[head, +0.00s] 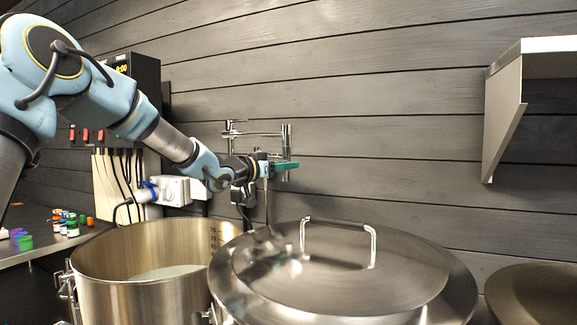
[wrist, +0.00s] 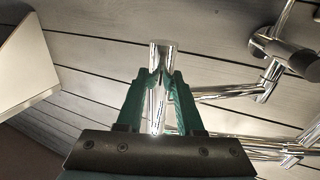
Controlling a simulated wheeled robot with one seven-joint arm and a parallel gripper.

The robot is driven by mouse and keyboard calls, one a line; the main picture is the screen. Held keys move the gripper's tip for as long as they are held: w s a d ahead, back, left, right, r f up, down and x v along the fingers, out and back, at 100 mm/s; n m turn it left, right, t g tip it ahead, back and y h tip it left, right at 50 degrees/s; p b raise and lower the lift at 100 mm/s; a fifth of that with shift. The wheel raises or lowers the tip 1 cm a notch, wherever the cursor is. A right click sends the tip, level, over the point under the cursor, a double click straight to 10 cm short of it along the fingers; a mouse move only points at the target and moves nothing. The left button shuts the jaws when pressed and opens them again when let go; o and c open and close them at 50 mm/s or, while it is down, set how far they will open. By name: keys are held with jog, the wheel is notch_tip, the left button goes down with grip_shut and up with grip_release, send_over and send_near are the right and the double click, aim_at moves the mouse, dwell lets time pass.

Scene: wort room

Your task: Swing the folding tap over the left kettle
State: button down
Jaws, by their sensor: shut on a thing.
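The chrome folding tap (head: 256,134) is mounted on the dark plank wall, folded close to it above the kettles. In the wrist view its jointed tubes (wrist: 225,91) run off to the right. My gripper (head: 292,165) is at the tap's right end. Its green fingers are shut on the upright chrome tube (wrist: 158,100) of the tap, one finger on each side. The left kettle (head: 150,290) is an open steel pot with pale liquid, below and left of the tap. My gripper hides part of the tap in the head view.
A second steel kettle (head: 455,290) with a lid (head: 340,285) and raised handle stands below my gripper. A metal shelf bracket (head: 505,120) is on the right wall. Sockets (head: 172,190) and cables hang behind my arm. Small coloured jars (head: 65,220) stand on the left counter.

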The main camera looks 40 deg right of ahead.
jog(key=shift+w+a+f, duration=0.1)
jog(key=shift+w+a, duration=0.05)
jog(key=shift+w, duration=0.05)
jog(key=c, duration=0.8)
grip_release()
jog(key=shift+c, duration=0.2)
jog(key=o, duration=0.3)
jog(key=s+a+b, duration=0.2)
jog(key=a+b, duration=0.1)
jog(key=a, duration=0.7)
jog(key=shift+a, duration=0.3)
